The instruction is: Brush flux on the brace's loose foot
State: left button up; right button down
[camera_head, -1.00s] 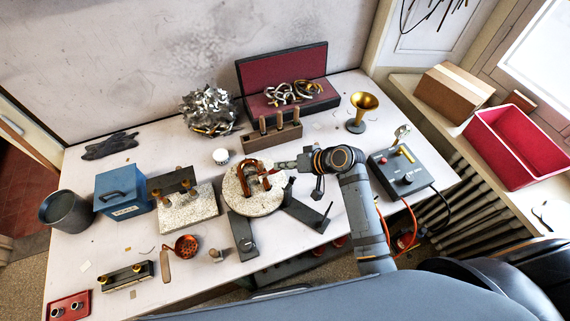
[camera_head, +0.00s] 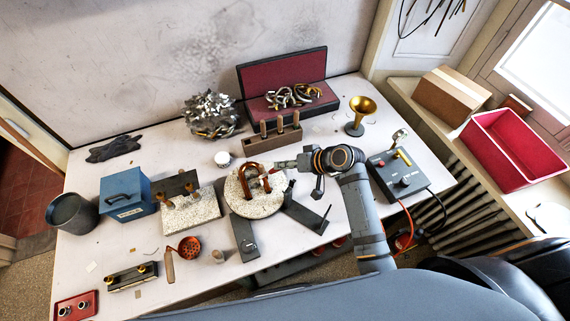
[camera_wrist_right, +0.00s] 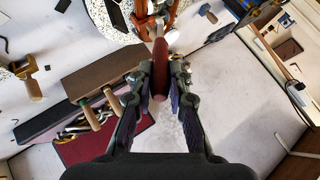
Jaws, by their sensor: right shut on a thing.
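A copper-coloured bent tube (camera_head: 248,172) stands on the speckled round board (camera_head: 238,202) in the middle of the bench. My right gripper (camera_head: 280,164) reaches over the board's right edge from the right. In the right wrist view, the gripper (camera_wrist_right: 160,70) is shut on a dark red handle (camera_wrist_right: 160,78), which seems to be the brush. Its pale tip points at the copper work (camera_wrist_right: 158,12) at the top of that view and lies close to it. I cannot tell whether it touches. The brace's loose foot is too small to make out. My left gripper is out of view.
A wooden block with upright tools (camera_head: 272,139) stands behind the board. Dark flat stands (camera_head: 243,240) lie in front. A grey control box (camera_head: 396,172) is to the right, a brass bell (camera_head: 361,112) behind it. A speckled slab (camera_head: 192,212) is to the left.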

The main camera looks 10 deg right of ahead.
notch_tip(320, 180, up, 4)
jog(key=shift+f+p, duration=0.1)
jog(key=shift+p, duration=1.1)
jog(key=shift+r, duration=1.3)
